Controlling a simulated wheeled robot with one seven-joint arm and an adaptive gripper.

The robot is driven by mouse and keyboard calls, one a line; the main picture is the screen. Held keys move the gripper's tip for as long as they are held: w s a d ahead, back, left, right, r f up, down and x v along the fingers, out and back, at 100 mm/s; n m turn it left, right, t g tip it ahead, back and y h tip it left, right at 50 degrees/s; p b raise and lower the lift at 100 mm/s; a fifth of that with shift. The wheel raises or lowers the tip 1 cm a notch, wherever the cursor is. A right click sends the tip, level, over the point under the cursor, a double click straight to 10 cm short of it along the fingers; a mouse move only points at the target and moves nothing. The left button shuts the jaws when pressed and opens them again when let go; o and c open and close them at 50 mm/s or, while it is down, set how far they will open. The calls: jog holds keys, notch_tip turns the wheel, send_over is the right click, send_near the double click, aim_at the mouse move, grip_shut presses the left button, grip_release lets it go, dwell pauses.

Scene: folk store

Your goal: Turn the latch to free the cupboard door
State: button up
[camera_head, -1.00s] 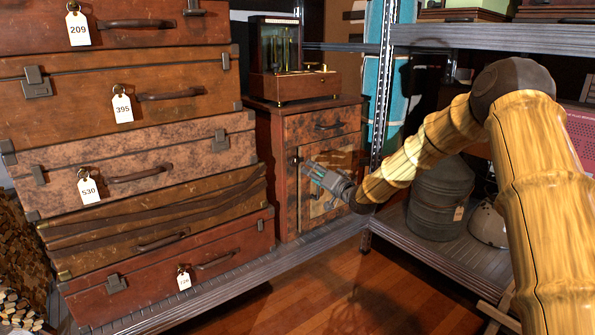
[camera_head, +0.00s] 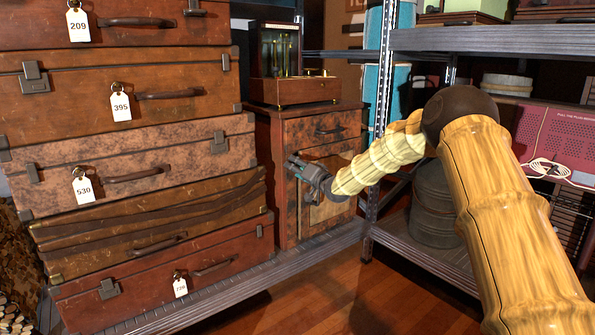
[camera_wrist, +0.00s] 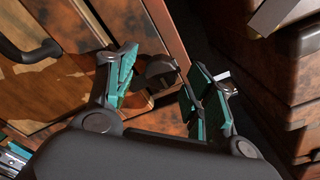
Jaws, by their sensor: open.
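The wooden cupboard (camera_head: 288,205) stands at the centre of the head view, below a drawer with a dark handle. Its door (camera_head: 345,160) is closed as far as I can see, and my arm hides part of it. In the wrist view the door (camera_wrist: 75,85) fills the left side, with a dark curved handle (camera_wrist: 22,48). A dark rounded latch (camera_wrist: 159,72) sits at the door's edge. My gripper (camera_head: 294,167) is open at the cupboard's left front edge. In the wrist view its teal-padded fingers (camera_wrist: 160,88) stand on either side of the latch; I cannot tell whether they touch it.
A stack of suitcases (camera_head: 130,130) stands close to the left of the cupboard and my gripper. A wooden instrument case (camera_head: 290,85) rests on the cupboard. A metal shelf post (camera_head: 380,110) rises to the right. The floor (camera_head: 330,290) in front is clear.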

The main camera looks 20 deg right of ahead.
jog(key=shift+c, duration=0.2)
jog(key=c, duration=1)
jog(key=shift+r+n+p, duration=0.1)
jog(key=shift+n+p, duration=0.2)
jog(key=shift+p, duration=0.15)
jog(key=n+p, duration=1.1)
jog(key=n, duration=0.6)
jog(key=shift+n+y, duration=0.3)
jog(key=shift+n, duration=0.1)
jog(key=shift+f, duration=0.2)
